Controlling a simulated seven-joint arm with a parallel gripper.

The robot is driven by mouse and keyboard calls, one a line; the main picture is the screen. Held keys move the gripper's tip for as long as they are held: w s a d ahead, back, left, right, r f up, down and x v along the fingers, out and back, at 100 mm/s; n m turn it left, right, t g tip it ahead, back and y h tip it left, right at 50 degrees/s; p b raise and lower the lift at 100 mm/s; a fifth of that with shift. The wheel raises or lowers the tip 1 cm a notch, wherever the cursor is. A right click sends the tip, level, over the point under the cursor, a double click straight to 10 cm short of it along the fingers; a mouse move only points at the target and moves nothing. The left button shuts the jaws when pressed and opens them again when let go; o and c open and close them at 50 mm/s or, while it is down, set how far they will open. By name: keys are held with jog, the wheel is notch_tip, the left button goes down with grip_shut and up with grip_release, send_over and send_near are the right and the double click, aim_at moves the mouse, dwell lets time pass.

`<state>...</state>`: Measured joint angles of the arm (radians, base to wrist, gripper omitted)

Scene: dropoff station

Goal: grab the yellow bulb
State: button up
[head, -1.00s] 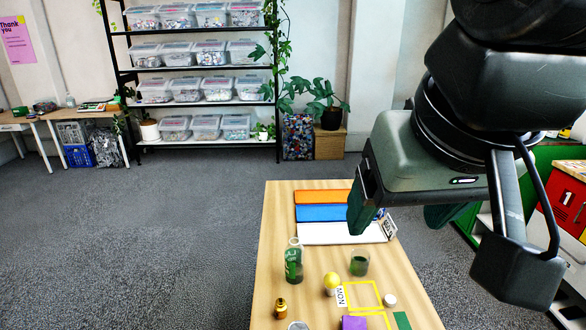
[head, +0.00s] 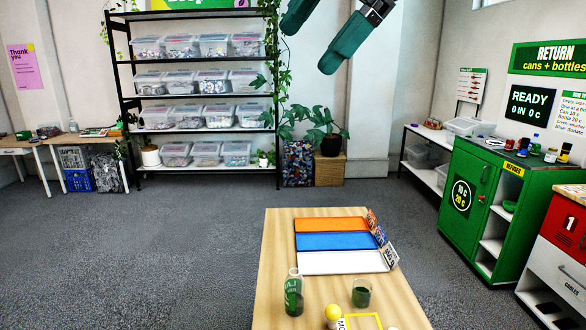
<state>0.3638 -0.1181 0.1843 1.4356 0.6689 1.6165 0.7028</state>
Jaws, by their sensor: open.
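The yellow bulb (head: 333,311) stands on the wooden table (head: 277,239) near the bottom of the head view, its round yellow top up and its lower part pale. A small white card with black letters is just right of its base. My gripper (head: 317,45) is high at the top of the view, in front of the shelf and wall. Its two dark green fingers are spread apart with nothing between them. It is far from the bulb.
A green-tinted bottle (head: 293,294) stands left of the bulb and a glass with dark green contents (head: 361,293) stands to its right. A yellow square outline (head: 362,318) lies close by. Orange, blue and white trays (head: 340,262) lie farther back, with small cards at their right ends.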

jog(key=w+d+r+m+t+y, duration=0.35)
jog(key=w+d+m+y, duration=0.65)
jog(key=w+d+m, duration=0.45)
jog(key=n, duration=0.1)
send_near(332, 310)
jog(key=w+a, duration=0.1)
jog(key=a, duration=0.2)
jog(key=w+a+f, duration=0.1)
jog(key=shift+w+a, duration=0.15)
jog(key=shift+w, duration=0.2)
jog(key=shift+f, duration=0.15)
jog(key=x, duration=0.5)
jog(key=shift+w, duration=0.1)
jog(key=shift+c, duration=0.2)
jog(key=c, duration=0.8)
